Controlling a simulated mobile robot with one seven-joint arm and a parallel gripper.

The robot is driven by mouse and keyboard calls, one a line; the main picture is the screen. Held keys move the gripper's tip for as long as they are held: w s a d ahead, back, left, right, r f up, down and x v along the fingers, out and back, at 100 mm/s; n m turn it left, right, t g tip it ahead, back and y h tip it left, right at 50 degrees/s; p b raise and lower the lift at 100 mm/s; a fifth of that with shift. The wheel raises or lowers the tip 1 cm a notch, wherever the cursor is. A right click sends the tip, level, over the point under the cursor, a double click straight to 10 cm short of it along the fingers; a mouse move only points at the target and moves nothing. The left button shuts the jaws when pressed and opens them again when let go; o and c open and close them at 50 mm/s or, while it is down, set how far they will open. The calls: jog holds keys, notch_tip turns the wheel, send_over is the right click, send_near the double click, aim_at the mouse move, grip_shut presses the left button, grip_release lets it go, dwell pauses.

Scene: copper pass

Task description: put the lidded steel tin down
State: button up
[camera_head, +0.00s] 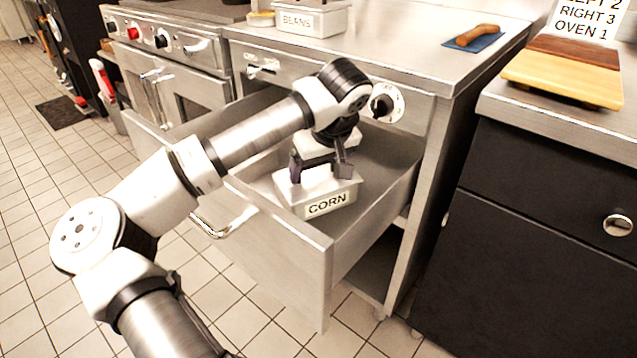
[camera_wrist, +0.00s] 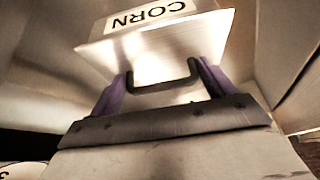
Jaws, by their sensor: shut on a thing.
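The lidded steel tin (camera_head: 318,190), with a CORN label on its front, is inside the open drawer (camera_head: 285,235). My gripper (camera_head: 319,173) is above it, pointing down, and is shut on the tin. In the wrist view the tin (camera_wrist: 170,58) fills the upper middle, its dark lid handle between the purple fingers of my gripper (camera_wrist: 163,82). The tin looks level. I cannot tell whether its base touches the drawer floor. My gripper and wrist hide part of the lid.
A steel tin labelled BEANS (camera_head: 311,20) stands on the counter above. A brown item on a blue cloth (camera_head: 487,40) lies to its right. The drawer's front and side walls surround the CORN tin. Bare drawer floor (camera_head: 385,160) shows right of it. A wooden board (camera_head: 565,80) lies on the right counter.

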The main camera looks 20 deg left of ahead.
aim_at(319, 180)
jog(key=shift+f+b, duration=0.3)
jog(key=shift+f, duration=1.6)
jog(key=shift+f, duration=0.2)
jog(key=o, duration=1.8)
jog(key=shift+o, duration=0.2)
jog(key=shift+r, duration=0.5)
jog(key=p+v, duration=0.2)
jog(key=v, duration=0.9)
jog(key=shift+r, duration=0.2)
jog(key=shift+d, duration=0.1)
